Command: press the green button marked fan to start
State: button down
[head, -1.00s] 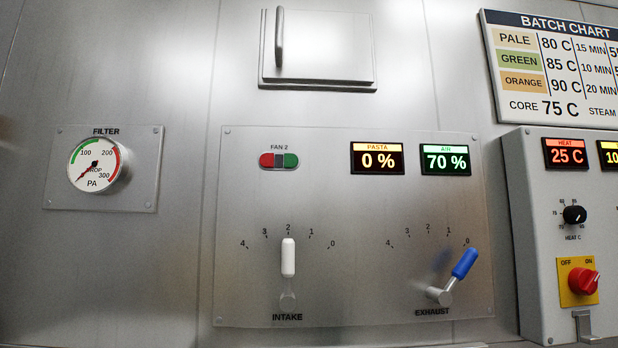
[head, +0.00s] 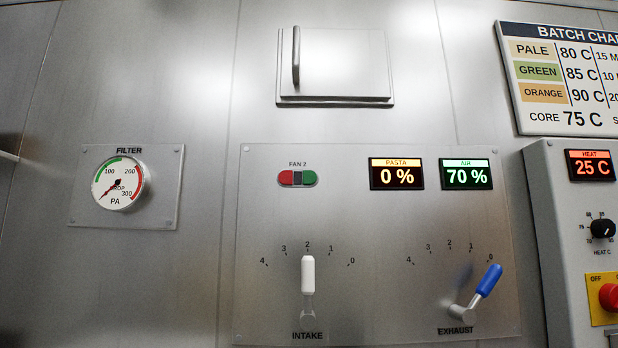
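In the head view, a steel control panel (head: 400,310) fills the lower middle. Near its upper left, under the label FAN 2, sits a rounded switch with a red left half (head: 286,178) and a green button (head: 310,178) on the right, with a dark piece between them. A white intake lever (head: 308,274) stands upright at 2. A blue exhaust lever (head: 488,281) leans right at 0. The pasta display (head: 397,174) reads 0 % and the air display (head: 466,174) reads 70 %. My gripper is not in view.
A filter gauge (head: 118,184) is on the wall at left, its needle toward the lower left. A hatch with a handle (head: 296,56) is above the panel. At right are a batch chart (head: 560,75) and a grey heat box (head: 550,230) standing out from the wall.

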aim_at(310, 176)
jog(key=u, duration=0.95)
jog(key=k, duration=0.5)
jog(key=z, duration=0.35)
